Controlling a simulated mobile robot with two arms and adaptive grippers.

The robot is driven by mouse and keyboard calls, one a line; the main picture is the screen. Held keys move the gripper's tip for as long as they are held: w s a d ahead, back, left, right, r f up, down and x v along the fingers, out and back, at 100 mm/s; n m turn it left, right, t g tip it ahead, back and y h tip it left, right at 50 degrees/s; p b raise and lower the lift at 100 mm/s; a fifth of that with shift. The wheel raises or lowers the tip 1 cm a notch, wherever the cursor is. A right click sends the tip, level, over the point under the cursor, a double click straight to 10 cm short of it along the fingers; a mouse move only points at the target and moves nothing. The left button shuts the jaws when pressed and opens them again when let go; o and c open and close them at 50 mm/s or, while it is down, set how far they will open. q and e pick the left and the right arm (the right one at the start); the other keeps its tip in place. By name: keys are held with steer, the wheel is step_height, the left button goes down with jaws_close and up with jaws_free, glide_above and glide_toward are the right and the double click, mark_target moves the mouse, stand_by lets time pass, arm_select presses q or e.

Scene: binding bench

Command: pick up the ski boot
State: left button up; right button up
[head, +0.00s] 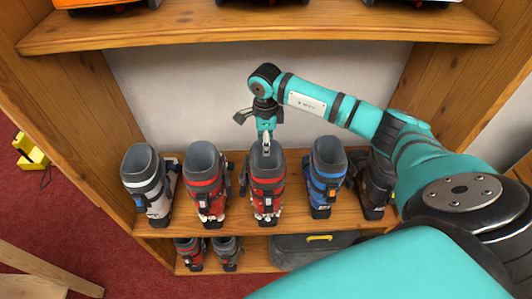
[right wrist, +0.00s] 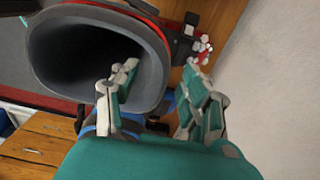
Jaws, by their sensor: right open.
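Several ski boots stand upright in a row on a wooden shelf (head: 335,222) in the head view. The middle one is a red and grey ski boot (head: 267,184). My right gripper (head: 266,143) reaches down to the top of this boot's cuff. In the right wrist view the boot's dark, hollow cuff (right wrist: 148,45) fills the upper left. There my right gripper (right wrist: 165,92) is open, with one finger over the cuff opening and the other outside the wall. I cannot tell whether either finger touches the boot. My left gripper is not in view.
Another red boot (head: 205,182) and a white-grey boot (head: 147,182) stand to the left. A blue boot (head: 325,178) and a dark boot (head: 373,182) stand close on the right. An upper shelf (head: 250,33) overhangs behind. A grey case (head: 295,250) lies below.

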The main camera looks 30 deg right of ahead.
jaws_close()
stand_by(0.3)
steer(key=shift+w+r, duration=0.1)
stand_by(0.4)
